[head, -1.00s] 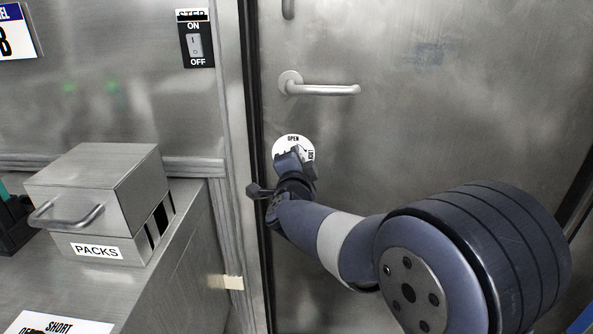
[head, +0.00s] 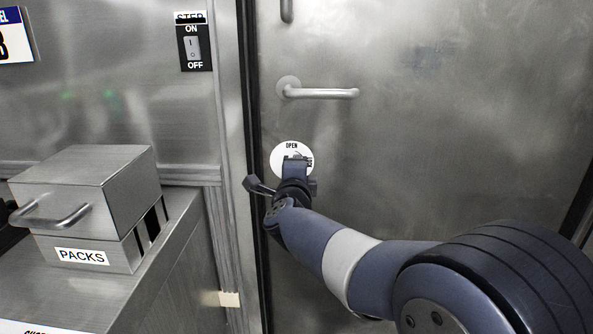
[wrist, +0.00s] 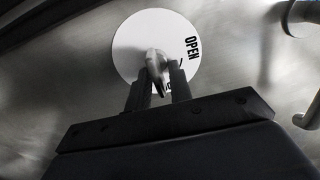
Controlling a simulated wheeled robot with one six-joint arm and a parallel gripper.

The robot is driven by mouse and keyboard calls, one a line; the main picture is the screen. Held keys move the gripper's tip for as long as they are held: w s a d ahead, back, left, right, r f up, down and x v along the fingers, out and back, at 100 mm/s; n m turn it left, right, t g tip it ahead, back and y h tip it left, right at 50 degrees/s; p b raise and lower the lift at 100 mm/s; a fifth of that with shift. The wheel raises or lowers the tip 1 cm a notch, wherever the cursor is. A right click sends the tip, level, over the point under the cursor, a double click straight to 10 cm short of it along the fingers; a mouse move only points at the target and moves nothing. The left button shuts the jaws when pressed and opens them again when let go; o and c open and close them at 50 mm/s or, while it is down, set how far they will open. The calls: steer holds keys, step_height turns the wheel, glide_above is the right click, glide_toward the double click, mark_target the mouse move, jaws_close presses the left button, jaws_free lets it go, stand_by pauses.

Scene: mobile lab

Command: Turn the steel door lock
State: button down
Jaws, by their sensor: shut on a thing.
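The steel door (head: 440,150) fills the right of the head view. Its lock has a round white plate (head: 283,154) marked OPEN at the top, with another word at its right edge partly hidden. My gripper (head: 296,162) is at the plate's lower middle and hides part of it. In the wrist view the white plate (wrist: 135,40) shows with OPEN at its right. The small steel lock knob (wrist: 156,64) sits between the two fingers of my gripper (wrist: 158,85), which is shut on it. How far the knob is turned is hard to tell.
A lever handle (head: 320,92) sits on the door above the lock. On the left, a steel box labelled PACKS (head: 85,190) stands on a counter (head: 175,260). An ON/OFF switch (head: 193,45) is on the wall left of the door frame.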

steer(key=c, duration=1.6)
jaws_free()
steer(key=shift+o, duration=0.2)
steer(key=shift+s, duration=0.1)
steer(key=s+p, duration=0.2)
steer(key=s, duration=0.8)
steer(key=shift+s+a, duration=0.15)
steer(key=shift+s, duration=0.15)
steer(key=shift+w, duration=0.15)
